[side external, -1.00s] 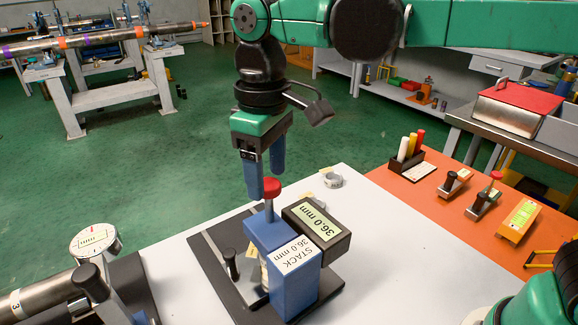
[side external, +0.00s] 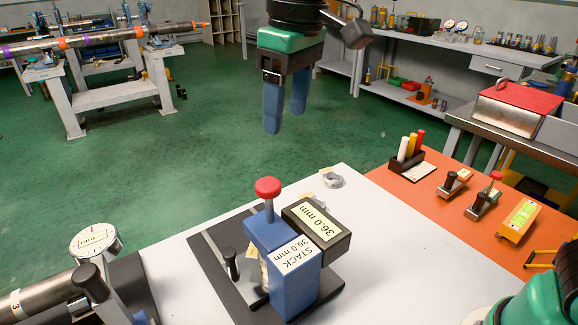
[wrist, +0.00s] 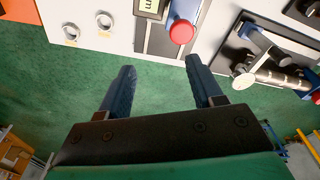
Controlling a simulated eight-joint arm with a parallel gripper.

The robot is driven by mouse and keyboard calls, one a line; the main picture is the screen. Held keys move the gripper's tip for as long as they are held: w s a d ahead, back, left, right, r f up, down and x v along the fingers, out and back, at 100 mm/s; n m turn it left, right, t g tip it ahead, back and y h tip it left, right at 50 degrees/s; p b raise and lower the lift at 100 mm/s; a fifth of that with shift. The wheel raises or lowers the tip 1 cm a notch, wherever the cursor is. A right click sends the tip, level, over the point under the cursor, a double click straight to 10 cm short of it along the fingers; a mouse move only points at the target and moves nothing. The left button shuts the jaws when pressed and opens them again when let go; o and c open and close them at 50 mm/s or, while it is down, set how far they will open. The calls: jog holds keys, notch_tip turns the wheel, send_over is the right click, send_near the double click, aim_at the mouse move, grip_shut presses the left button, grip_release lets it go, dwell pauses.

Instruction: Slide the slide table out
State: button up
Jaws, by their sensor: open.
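The blue gauge stand (side external: 291,283), labelled STACK 36.0 mm, stands on a dark base plate (side external: 206,252) on the white bench top. It has a red knob (side external: 267,187) on top, which also shows in the wrist view (wrist: 182,32). A black upright handle (side external: 231,264) stands at its left side; I cannot tell for sure which part is the slide table. A display (side external: 317,219) reads 36.0 mm. My gripper (side external: 286,120) is open and empty, above and beyond the red knob, apart from everything. Its spread fingers also show in the wrist view (wrist: 160,66).
A pipe (side external: 40,296) with a round dial (side external: 95,241) lies in a fixture at the left. A small metal ring (side external: 331,180) lies on the bench's far part. An orange mat (side external: 450,218) with small tools is at the right. Open space surrounds my gripper.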

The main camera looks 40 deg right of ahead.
jog(key=s+d+f+m+t, duration=0.4)
jog(key=s+d+f+t, duration=0.1)
jog(key=d+f, duration=0.7)
jog(key=shift+s+d+f+m+t+h, duration=0.2)
jog(key=shift+f+m+t+h, duration=0.1)
jog(key=shift+f+m+t, duration=0.15)
jog(key=shift+r, duration=0.1)
